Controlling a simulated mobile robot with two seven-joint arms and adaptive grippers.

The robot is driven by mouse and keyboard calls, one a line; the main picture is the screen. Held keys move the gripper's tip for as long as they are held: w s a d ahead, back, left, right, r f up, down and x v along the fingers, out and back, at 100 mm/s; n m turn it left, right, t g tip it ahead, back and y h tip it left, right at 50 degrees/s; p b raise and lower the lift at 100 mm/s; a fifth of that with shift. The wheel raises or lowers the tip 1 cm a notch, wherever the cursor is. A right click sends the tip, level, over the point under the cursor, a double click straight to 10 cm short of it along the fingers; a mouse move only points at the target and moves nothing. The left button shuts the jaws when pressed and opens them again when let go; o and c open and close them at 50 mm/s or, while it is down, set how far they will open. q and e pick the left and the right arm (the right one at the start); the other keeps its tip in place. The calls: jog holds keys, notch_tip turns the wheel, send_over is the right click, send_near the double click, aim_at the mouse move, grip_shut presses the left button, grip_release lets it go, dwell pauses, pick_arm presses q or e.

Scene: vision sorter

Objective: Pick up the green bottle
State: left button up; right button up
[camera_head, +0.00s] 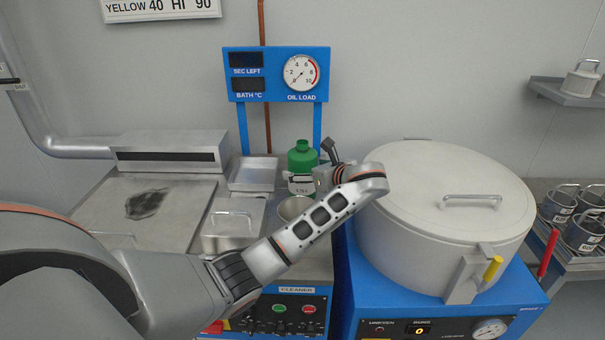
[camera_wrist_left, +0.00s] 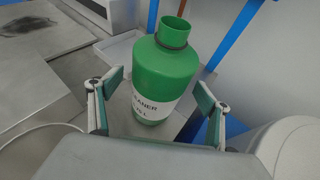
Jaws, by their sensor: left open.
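The green bottle (camera_head: 302,157) stands upright at the back of the metal counter, below the blue display panel. Its white label shows in part, and its open neck faces up. In the left wrist view the green bottle (camera_wrist_left: 165,75) is between the two fingers of my left gripper (camera_wrist_left: 158,92). The fingers are apart, with a gap on each side of the bottle. In the head view my left gripper (camera_head: 318,172) is at the bottle's near right side and hides part of its lower body. My right gripper is not in view.
A large lidded pot (camera_head: 445,220) stands close on the right of my left arm. A lidded metal box (camera_head: 233,225), a shallow tray (camera_head: 254,174) and a round bowl (camera_head: 293,208) are near the bottle. The blue panel (camera_head: 276,73) stands behind on two posts.

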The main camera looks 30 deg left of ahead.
pick_arm(q)
jog(key=shift+x, duration=1.3)
jog(key=shift+r, duration=0.1)
jog(key=c, duration=2)
jog(key=shift+r, duration=0.25)
jog(key=shift+r+b, duration=0.6)
jog(key=shift+r, duration=9)
jog(key=shift+r, duration=0.15)
